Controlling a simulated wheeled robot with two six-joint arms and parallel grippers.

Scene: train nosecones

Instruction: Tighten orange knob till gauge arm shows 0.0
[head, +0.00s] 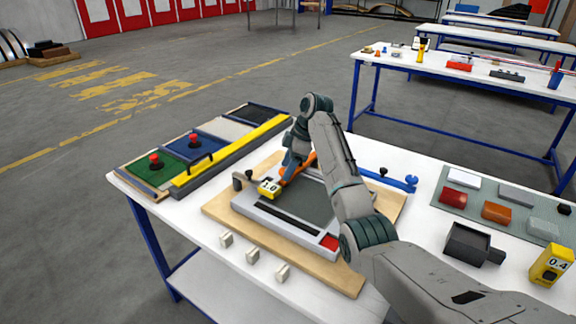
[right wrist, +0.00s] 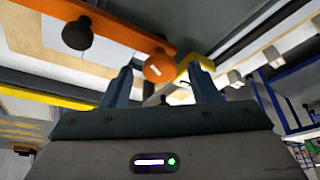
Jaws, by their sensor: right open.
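My right gripper (head: 290,168) reaches down over the fixture on the near table. In the right wrist view its two fingers (right wrist: 160,85) are spread apart, and the round orange knob (right wrist: 158,68) shows between their tips. I cannot tell whether they touch it. An orange arm (head: 308,162) runs beside the gripper; in the wrist view it (right wrist: 125,27) carries a black knob (right wrist: 77,35). The yellow gauge (head: 269,187) sits just left of the gripper; its display ends in ".0", the first digit is unclear. My left gripper is not in view.
The fixture has a grey frame on a wooden board (head: 225,212). Several small pale blocks (head: 253,256) lie in front. A yellow rail (head: 232,150) and coloured panels lie left. A yellow display block reading 0.4 (head: 551,265), a dark box (head: 470,244) and a parts mat (head: 470,208) are right.

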